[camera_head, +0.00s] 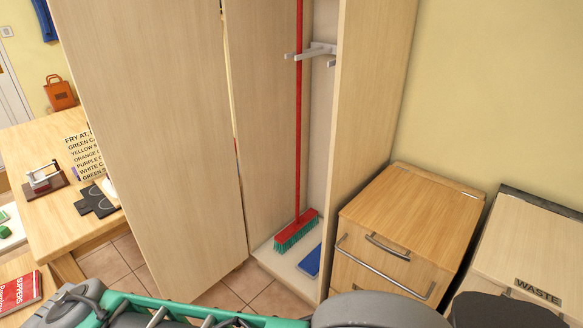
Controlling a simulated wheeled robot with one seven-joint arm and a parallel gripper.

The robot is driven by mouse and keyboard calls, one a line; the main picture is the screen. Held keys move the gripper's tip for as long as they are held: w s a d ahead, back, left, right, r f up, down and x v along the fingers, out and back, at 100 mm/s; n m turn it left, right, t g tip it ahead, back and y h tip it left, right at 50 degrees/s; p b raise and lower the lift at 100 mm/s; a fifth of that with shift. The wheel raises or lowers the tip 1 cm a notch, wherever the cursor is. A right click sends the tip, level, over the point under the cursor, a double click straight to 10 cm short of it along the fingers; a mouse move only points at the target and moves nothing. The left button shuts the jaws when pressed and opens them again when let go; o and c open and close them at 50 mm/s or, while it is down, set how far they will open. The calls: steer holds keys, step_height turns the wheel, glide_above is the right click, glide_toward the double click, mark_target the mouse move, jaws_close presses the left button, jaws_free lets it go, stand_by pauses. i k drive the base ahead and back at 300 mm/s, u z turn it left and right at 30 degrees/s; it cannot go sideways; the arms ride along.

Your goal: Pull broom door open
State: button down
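The broom cupboard door (155,140) is a tall pale wood panel in the head view. It stands open, swung out to the left of the cupboard, and its handle does not show. The cupboard's inside is exposed. A red broom (298,130) stands upright in it, with its red and green head (296,231) on the cupboard floor. A grey hook rack (313,52) is on the inner wall beside the handle. A blue flat object (310,262) lies by the broom head. I cannot make out my gripper; only parts of my body show along the bottom edge.
A wooden drawer unit (405,225) stands right of the cupboard, beside a bin labelled WASTE (535,245). A wooden table (40,205) with a sign and small items is on the left. Some tiled floor (228,285) shows before the cupboard.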

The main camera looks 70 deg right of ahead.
mark_target(149, 78)
steer(key=k, duration=0.35)
steer(key=z, duration=0.75)
